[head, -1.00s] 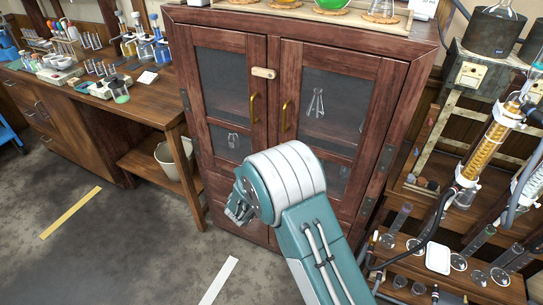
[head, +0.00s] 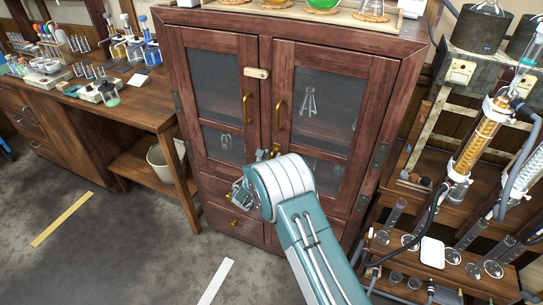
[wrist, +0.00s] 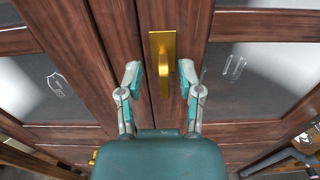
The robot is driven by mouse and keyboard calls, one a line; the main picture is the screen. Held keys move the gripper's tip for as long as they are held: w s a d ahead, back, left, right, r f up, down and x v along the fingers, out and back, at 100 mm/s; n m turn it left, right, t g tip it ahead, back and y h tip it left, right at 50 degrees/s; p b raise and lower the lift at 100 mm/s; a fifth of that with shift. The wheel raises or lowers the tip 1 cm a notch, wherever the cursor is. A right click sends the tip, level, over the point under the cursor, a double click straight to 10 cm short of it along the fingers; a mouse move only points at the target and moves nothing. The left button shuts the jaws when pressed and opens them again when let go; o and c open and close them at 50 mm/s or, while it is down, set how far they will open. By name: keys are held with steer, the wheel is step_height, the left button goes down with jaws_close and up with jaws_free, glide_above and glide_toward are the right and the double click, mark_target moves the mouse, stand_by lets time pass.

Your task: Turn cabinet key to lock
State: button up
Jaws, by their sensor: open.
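The wooden cabinet (head: 268,48) has two glass doors and stands in front of me. A brass lock plate (wrist: 162,50) shows near the seam of the doors in the wrist view, with the key (wrist: 165,88) in its lower part. In the head view the brass lock piece (head: 275,151) shows just above my arm. My gripper (wrist: 160,74) is open and empty, with one finger on each side of the key. In the head view my gripper (head: 243,192) is partly hidden by my wrist.
Two brass handles (head: 279,115) and a pale wooden latch (head: 256,73) are on the doors. A bench with glassware (head: 120,115) stands left. A glass rig and shelf (head: 432,252) stand close at right. Floor in front is clear apart from tape strips.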

steer(key=shift+w+d, duration=0.2)
jaws_close()
stand_by(0.3)
steer(key=m, duration=0.4)
steer(key=shift+m, duration=0.4)
steer(key=m, duration=0.4)
steer(key=shift+s+f, duration=0.1)
steer(key=m, duration=0.5)
steer(key=shift+d+f, duration=0.1)
steer(key=shift+f+m, duration=0.2)
steer(key=shift+m, duration=1.8)
